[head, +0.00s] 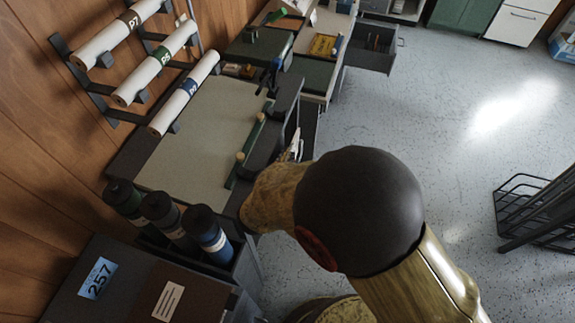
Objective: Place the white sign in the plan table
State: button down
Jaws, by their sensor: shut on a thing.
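The plan table (200,135) stands along the wood wall, with a pale top, dark edges and a green straightedge with two tan knobs lying on it. My gripper (297,152) is at the table's front side, mostly hidden behind my own arm. A small pale piece, the visible part of the white sign (289,154), shows there, held by the gripper. The sign's shape and face are hidden, and so are the fingertips. I cannot tell whether the sign touches the table.
Rolled plans (157,65) rest on a wall rack above the table. Several dark tubes (168,219) stand at its near end, beside a dark cabinet (97,280) marked 257. An open drawer (371,47) juts out farther back. A black wire rack (525,205) stands right; the floor between is clear.

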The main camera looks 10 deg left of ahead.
jog(key=shift+f+b, duration=0.4)
jog(key=shift+f, duration=1)
jog(key=shift+f, duration=0.1)
jog(key=c, duration=2)
grip_release()
jog(key=shift+p+v, duration=2.05)
jog(key=shift+v, duration=3.95)
jog(key=shift+s, duration=0.1)
